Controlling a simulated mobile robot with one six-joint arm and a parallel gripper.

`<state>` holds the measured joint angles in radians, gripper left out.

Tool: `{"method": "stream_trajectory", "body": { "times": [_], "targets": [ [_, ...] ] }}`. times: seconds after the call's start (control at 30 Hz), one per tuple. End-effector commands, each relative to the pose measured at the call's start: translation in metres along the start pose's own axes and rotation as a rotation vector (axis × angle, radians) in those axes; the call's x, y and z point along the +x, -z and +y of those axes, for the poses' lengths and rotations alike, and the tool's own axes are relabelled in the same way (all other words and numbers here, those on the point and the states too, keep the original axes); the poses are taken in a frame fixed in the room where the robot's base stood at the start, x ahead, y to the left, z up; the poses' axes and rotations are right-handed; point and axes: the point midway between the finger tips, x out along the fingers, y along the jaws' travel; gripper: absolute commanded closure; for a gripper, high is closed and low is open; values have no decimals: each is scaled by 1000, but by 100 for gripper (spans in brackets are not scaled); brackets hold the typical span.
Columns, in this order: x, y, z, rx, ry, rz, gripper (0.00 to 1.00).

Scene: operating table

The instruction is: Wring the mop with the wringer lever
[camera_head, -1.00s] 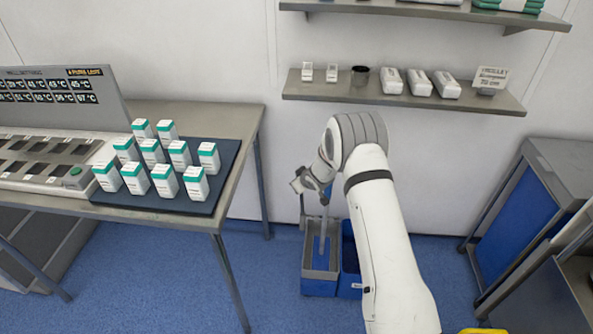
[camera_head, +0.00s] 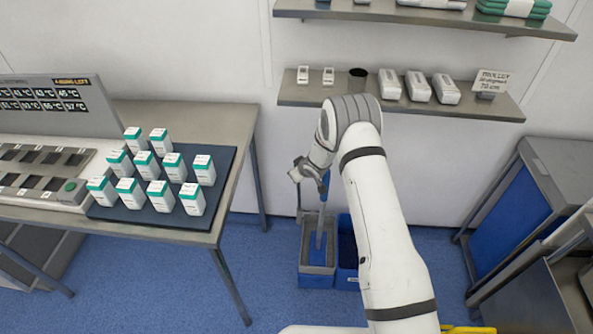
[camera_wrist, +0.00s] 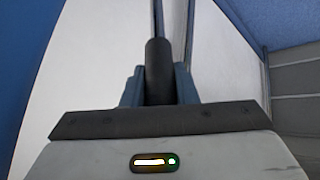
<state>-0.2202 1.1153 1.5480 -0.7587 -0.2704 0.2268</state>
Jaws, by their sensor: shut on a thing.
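A grey mop bucket (camera_head: 317,281) with a blue base stands on the floor by the wall, beside a blue bucket (camera_head: 346,250). A blue upright piece (camera_head: 318,246) stands in the grey bucket; I cannot tell whether it is part of the mop or the wringer. My gripper (camera_head: 325,186) is above the grey bucket, partly hidden by my wrist. In the wrist view my gripper (camera_wrist: 158,88) is shut around a dark cylindrical grip (camera_wrist: 158,62) on a thin rod, seemingly the wringer lever. The mop head cannot be made out.
A steel table (camera_head: 190,115) at left bears a blue mat with several white-green boxes. A wall shelf (camera_head: 400,100) hangs behind my arm. A steel cabinet (camera_head: 510,205) with blue panels stands at right. Blue floor is clear between table and buckets.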

Motion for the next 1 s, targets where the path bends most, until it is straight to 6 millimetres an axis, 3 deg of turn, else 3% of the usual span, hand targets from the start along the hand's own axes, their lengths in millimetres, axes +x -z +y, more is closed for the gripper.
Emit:
{"method": "stream_trajectory", "body": {
  "times": [0.07,0.1,0.33,0.67,1.0],
  "targets": [
    [0,-5,2,6,-2,-10,100],
    [0,-5,2,6,-2,-10,72],
    [0,-3,1,3,-1,-6,53],
    [-4,-1,0,1,0,-3,52],
    [-51,0,1,2,-1,-2,52]
  ]
}}
